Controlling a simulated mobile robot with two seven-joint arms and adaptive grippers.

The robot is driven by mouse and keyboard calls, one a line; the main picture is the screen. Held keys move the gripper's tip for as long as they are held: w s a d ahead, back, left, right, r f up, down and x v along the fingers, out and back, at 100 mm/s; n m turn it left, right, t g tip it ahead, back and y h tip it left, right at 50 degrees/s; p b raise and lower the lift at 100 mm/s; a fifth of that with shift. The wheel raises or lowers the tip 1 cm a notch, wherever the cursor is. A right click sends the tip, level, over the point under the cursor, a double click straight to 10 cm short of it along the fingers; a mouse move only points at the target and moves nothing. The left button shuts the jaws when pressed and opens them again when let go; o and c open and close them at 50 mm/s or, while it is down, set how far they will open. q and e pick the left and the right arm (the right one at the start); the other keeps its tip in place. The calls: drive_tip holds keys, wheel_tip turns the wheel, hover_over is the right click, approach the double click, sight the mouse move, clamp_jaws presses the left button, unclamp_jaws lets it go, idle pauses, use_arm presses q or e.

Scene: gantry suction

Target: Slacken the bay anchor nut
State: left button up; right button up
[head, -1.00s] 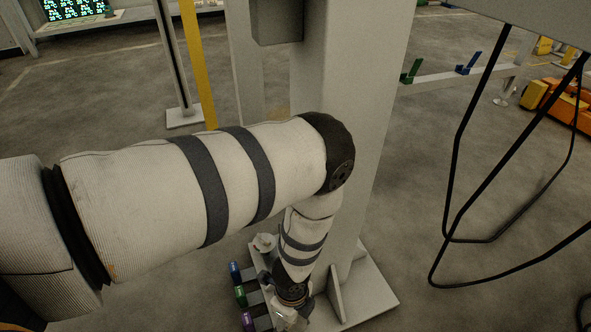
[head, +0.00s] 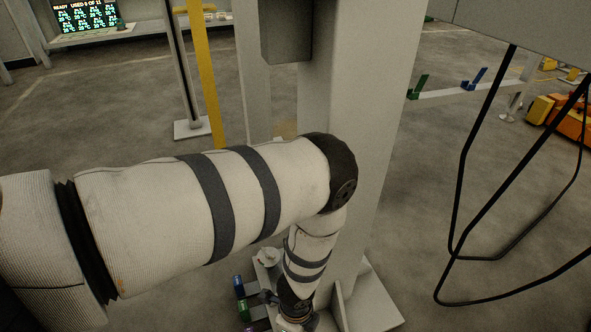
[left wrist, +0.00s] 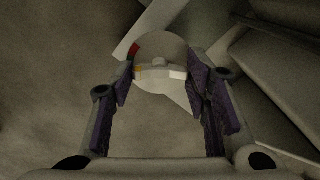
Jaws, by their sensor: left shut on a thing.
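The grey column stands on a base plate (head: 378,300). A pale round nut or knob (head: 267,257) sits on that plate, left of my forearm. My left arm reaches down beside the column, and its gripper (head: 298,322) is cut off by the bottom edge. In the left wrist view, the two dark ridged fingers of my left gripper (left wrist: 160,82) are shut on a pale round nut (left wrist: 160,55) with red and yellow marks on its face. The nut sits between the fingertips. My right gripper is not in view.
Blue, green and purple tagged pieces (head: 240,288) lie left of the gripper. Black cables (head: 455,200) hang at right. A yellow post (head: 206,75) and a lit screen (head: 86,17) stand behind. Open floor lies left and right of the column.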

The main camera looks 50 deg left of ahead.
use_arm(q)
drive_tip(key=n+p, duration=0.1)
drive_tip(key=n, duration=0.4)
drive_tip(key=shift+n, duration=0.5)
idle(0.3)
drive_tip(key=o, duration=1.2)
drive_tip(key=shift+c, duration=0.2)
wheel_tip(320, 180, up, 12)
